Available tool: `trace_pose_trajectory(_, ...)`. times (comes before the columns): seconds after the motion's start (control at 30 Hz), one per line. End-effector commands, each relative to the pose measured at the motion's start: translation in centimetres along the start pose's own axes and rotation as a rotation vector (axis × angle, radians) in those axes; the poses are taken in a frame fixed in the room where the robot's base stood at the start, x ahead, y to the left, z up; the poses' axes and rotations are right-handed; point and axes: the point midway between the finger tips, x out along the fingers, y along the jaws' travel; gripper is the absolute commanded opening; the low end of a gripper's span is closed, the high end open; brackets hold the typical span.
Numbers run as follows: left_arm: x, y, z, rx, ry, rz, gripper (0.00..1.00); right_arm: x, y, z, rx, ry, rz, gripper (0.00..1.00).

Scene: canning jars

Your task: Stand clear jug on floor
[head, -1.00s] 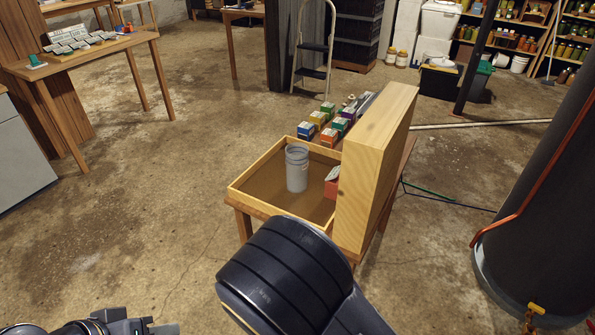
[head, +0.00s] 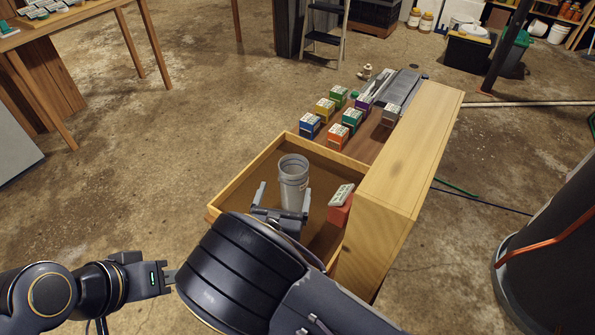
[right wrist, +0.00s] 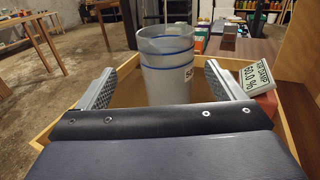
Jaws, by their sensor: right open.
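The clear jug (head: 293,180), a greyish see-through open-topped cylinder, stands upright in a wooden tray (head: 240,180) on a small table. In the right wrist view both fingers of the gripper (right wrist: 170,75) show gaps to the jug. My left gripper (head: 160,281) is at the lower left, away from the tray; its jaw opening is unclear.
A red block with a label card (head: 341,205) sits in the tray to the jug's right. A tall wooden panel (head: 405,175) closes off the right side. Several small coloured boxes (head: 338,136) stand behind the tray. The concrete floor (head: 150,180) to the left is open.

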Motion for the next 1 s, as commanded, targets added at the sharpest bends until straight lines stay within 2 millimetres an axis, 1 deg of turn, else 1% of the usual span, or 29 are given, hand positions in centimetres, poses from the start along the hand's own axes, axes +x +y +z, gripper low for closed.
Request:
trace_pose_trajectory(0.27, -0.1, 0.0, 0.0, 0.0, 0.0, 0.0, 0.36, 2.8, -0.2, -0.1, 0.0, 0.0, -0.002, 0.89)
trace_pose_trajectory(0.47, -0.1, 0.1, -0.1, 0.0, 0.0, 0.0, 0.36, 5.7, -1.0, -0.2, -0.001, -0.001, -0.004, 0.89)
trace_pose_trajectory(0.6, -0.2, 0.1, -0.1, 0.0, 0.0, 0.0, 0.36, 7.3, -0.9, -0.3, 0.001, -0.001, -0.002, 0.89)
trace_pose_trajectory(0.7, -0.2, 0.1, -0.1, 0.0, 0.0, 0.0, 0.36, 7.7, -0.9, -0.3, 0.0, 0.0, -0.001, 0.89)
trace_pose_trajectory(0.87, -0.2, 0.1, -0.1, 0.0, 0.0, 0.0, 0.36, 7.7, -0.9, -0.3, 0.0, 0.0, -0.001, 0.89)
trace_pose_trajectory(0.9, -0.2, 0.1, -0.1, 0.0, 0.0, 0.0, 0.36, 7.7, -0.9, -0.3, 0.0, 0.0, -0.001, 0.88)
trace_pose_trajectory(1.0, -0.2, 0.1, -0.1, 0.0, 0.0, 0.0, 0.36, 7.7, -0.9, -0.3, 0.0, 0.0, -0.001, 0.75)
